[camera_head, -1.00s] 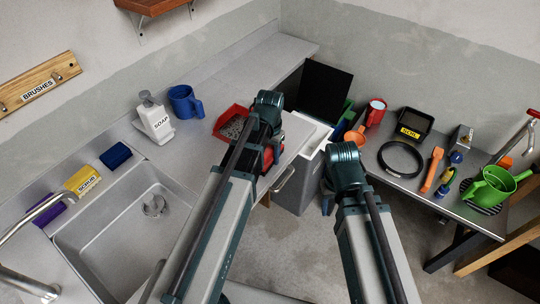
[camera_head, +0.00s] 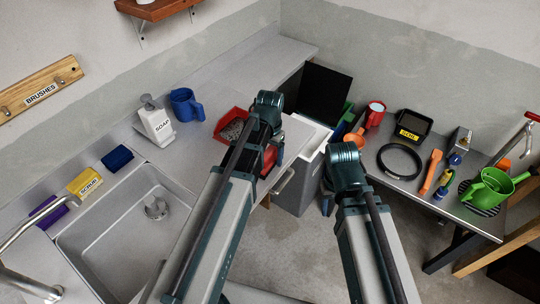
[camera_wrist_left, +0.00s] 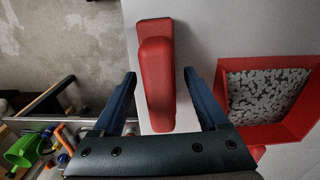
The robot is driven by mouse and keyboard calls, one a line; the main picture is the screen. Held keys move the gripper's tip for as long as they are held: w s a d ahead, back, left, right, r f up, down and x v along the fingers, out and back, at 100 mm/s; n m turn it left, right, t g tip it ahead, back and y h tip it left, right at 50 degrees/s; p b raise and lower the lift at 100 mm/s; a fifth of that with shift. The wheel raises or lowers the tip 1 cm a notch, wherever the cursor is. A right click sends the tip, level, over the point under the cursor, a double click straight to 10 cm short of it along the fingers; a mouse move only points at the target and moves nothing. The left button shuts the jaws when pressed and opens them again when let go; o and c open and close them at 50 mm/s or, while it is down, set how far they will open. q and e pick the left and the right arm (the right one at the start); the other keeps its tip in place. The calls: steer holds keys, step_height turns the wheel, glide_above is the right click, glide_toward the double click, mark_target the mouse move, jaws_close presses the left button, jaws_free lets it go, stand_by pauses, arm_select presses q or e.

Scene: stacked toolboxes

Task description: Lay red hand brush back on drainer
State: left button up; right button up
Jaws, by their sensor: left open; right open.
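The red hand brush (camera_wrist_left: 157,85) lies on the pale metal drainer surface (camera_wrist_left: 205,30) beside the sink. In the head view its red body (camera_head: 269,160) is partly covered by my left gripper (camera_head: 278,158). In the left wrist view my left gripper (camera_wrist_left: 160,76) is open, one finger on each side of the brush, with gaps between the fingers and it. Whether the brush touches the surface along its whole length is hidden. My right gripper (camera_head: 328,203) is open and empty over the floor gap, its fingers mostly hidden by its wrist.
A red tray of grey bits (camera_head: 232,126) sits close beside the brush. A blue mug (camera_head: 186,104) and soap bottle (camera_head: 156,126) stand behind the sink (camera_head: 120,235). A grey bin (camera_head: 298,190) stands by the counter's end. The right table (camera_head: 405,180) holds several tools.

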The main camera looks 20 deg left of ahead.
arm_select(q)
steer(key=r+p, duration=1.2)
steer(key=shift+w+a+r, duration=0.1)
steer(key=shift+w+r, duration=0.1)
steer(key=shift+r, duration=0.2)
steer(key=s+d+y, duration=0.1)
steer(key=s+d, duration=0.9)
steer(key=s, duration=0.4)
steer(key=shift+s+d+m, duration=0.2)
steer(key=shift+d+m, duration=0.1)
steer(key=shift+d, duration=0.1)
step_height(320, 180, down, 6)
steer(key=b, duration=0.6)
steer(key=shift+a, duration=0.1)
